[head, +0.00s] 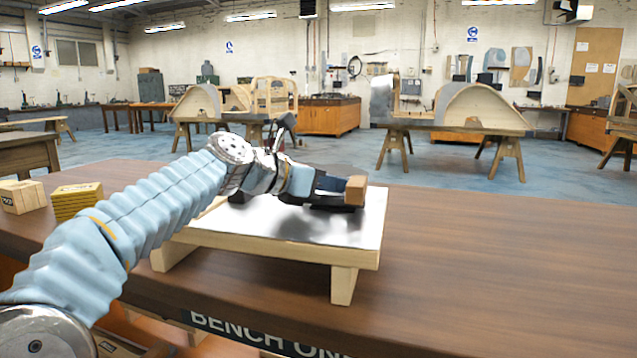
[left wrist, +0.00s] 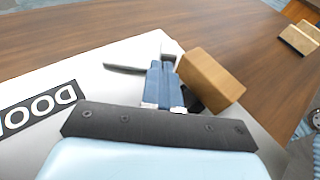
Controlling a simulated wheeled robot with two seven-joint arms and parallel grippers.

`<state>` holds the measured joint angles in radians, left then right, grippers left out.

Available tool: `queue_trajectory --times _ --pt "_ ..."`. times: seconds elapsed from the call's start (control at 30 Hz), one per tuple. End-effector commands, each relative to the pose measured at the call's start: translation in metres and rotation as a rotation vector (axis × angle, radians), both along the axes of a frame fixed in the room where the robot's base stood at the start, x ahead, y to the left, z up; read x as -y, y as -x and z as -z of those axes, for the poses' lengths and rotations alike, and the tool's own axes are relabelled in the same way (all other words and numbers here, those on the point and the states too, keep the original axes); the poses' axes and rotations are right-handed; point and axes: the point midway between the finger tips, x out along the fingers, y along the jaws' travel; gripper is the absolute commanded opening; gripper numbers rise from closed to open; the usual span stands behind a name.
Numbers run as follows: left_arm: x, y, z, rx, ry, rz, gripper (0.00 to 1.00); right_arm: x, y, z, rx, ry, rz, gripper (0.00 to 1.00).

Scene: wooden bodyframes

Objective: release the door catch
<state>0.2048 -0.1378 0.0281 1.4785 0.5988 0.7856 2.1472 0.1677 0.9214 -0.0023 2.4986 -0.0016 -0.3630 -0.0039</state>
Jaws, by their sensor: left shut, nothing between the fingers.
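A low pale wooden stand (head: 343,285) with a shiny metal top plate (head: 368,225) stands on the bench. In the left wrist view the plate carries a black label (left wrist: 38,108) with letters reading "DOO", the rest cut off. A brown wooden block (head: 356,190) is at the plate's far right; it also shows in the left wrist view (left wrist: 211,77). A grey, dark-edged metal piece (left wrist: 140,58) lies beyond my fingers. My left gripper (head: 330,184) is shut and empty over the plate, its blue fingers (left wrist: 162,80) just left of the block. Contact is unclear. My right gripper is out of view.
Yellow stacked pieces (head: 77,200) and a pale wooden block (head: 22,196) sit on the bench's left. The brown bench top (head: 500,260) is clear to the right. Trestle tables with wooden frames (head: 485,107) stand far behind.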

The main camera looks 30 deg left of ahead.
Motion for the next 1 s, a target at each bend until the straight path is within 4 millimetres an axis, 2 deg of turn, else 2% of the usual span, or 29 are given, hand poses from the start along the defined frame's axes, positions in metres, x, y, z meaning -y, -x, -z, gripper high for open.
queue_trajectory --times 0.37,0.5,0.63,1.0 --pt "0.001 -0.002 0.000 0.000 0.000 -0.002 0.00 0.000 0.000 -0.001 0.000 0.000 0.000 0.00" --pt "0.005 -0.005 -0.005 -0.006 0.001 -0.056 0.00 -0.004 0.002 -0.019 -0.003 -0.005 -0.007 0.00" --pt "0.009 -0.007 -0.003 -0.003 0.001 -0.111 0.00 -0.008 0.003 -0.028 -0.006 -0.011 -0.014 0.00" --pt "0.009 -0.007 0.001 0.000 -0.001 -0.126 0.00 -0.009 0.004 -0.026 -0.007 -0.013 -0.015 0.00"
